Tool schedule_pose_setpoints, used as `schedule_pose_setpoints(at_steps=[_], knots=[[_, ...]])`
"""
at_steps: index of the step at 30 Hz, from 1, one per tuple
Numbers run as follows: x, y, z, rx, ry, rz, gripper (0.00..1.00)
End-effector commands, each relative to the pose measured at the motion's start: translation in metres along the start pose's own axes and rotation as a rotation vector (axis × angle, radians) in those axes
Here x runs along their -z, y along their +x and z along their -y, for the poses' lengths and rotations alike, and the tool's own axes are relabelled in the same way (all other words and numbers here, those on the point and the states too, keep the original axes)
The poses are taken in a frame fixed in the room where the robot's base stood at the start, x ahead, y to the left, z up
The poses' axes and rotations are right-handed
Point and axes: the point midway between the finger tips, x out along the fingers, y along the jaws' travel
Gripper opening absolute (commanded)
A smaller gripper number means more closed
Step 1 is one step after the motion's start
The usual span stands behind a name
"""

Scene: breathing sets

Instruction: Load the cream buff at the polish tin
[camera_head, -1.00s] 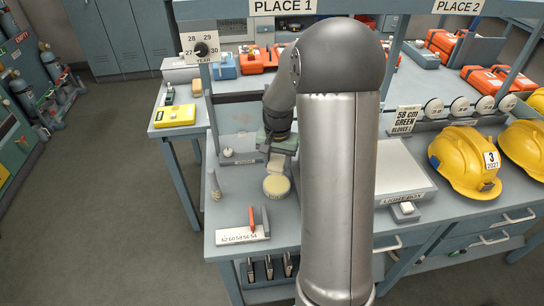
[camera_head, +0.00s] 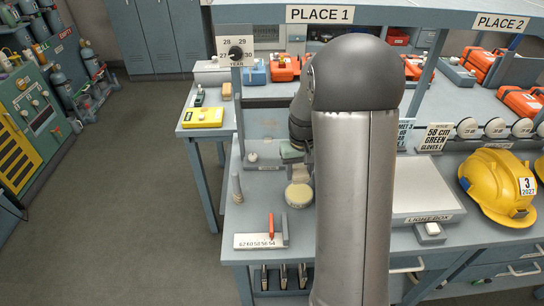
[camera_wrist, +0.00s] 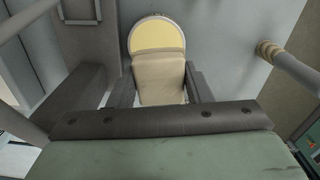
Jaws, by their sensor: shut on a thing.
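The polish tin (camera_head: 299,195) is a round, pale tin standing on the blue-grey bench. Its yellow polish surface (camera_wrist: 158,34) shows in the wrist view, partly covered by the buff. The cream buff (camera_wrist: 159,80) is a pale block between my fingers. My gripper (camera_wrist: 161,90) is shut on it. In the head view my gripper (camera_head: 291,160) is just behind the tin, and the buff is largely hidden there. Whether the buff touches the polish cannot be told.
A pale upright post (camera_head: 237,188) stands left of the tin. A numbered white plate (camera_head: 259,241) with a red marker lies in front. A light box (camera_head: 425,190) is to the right, beyond my arm. A small knob (camera_head: 253,157) sits behind left.

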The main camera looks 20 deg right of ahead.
Motion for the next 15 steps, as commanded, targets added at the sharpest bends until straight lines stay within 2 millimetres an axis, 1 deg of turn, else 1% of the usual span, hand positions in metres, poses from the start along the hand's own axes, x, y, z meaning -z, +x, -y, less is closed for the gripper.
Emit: schedule_pose_setpoints(at_steps=[2,5,11,15], knots=[[-0.003,-0.002,-0.005,0.004,0.015,-0.003,0.27],[-0.004,0.001,-0.006,0.004,0.019,-0.002,0.27],[-0.004,0.018,-0.006,0.004,0.019,-0.001,0.27],[-0.004,0.034,-0.006,0.004,0.019,-0.001,0.27]])
